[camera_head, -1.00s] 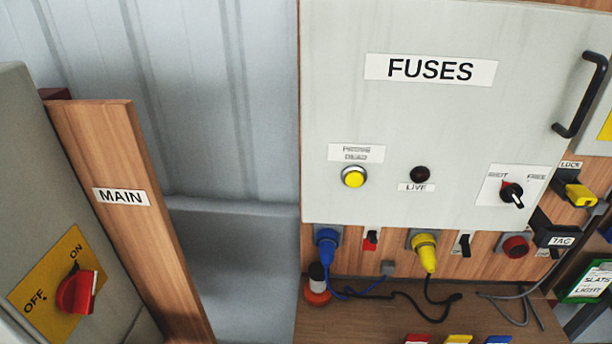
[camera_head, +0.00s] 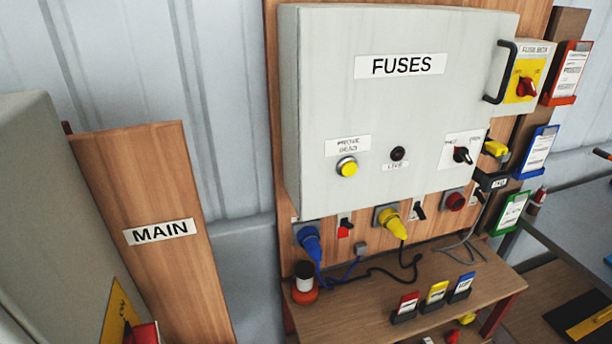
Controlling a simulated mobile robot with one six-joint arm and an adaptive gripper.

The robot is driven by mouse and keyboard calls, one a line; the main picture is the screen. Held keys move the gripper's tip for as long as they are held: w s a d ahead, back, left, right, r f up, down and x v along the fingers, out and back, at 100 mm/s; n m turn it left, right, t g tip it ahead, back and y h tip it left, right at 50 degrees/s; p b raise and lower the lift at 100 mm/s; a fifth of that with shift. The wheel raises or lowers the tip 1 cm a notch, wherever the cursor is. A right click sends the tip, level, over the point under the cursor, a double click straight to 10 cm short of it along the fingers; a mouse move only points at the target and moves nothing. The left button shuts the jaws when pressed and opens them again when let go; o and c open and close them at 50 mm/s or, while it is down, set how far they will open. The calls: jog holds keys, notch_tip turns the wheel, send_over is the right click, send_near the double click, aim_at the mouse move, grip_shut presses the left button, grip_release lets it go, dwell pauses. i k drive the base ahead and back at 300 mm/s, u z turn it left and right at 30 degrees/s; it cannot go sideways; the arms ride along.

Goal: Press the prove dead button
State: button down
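The prove dead button (camera_head: 347,167) is a round yellow button in a silver ring on the front of the grey fuses cabinet (camera_head: 320,110). A white label (camera_head: 348,145) sits just above it. The dark round live lamp (camera_head: 398,154) is to its right. The button's face is unobstructed. My gripper and arm do not show in this view.
The cabinet has a black handle (camera_head: 500,72) and a black selector switch (camera_head: 462,155). Blue (camera_head: 309,242) and yellow (camera_head: 389,221) plugs stick out below it. A wooden shelf (camera_head: 345,315) holds cables and coloured tag holders. The MAIN board (camera_head: 150,190) stands at left.

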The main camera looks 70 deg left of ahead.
aim_at(349, 168)
jog(key=u, duration=0.05)
jog(key=k, duration=0.9)
jog(key=u, duration=1.05)
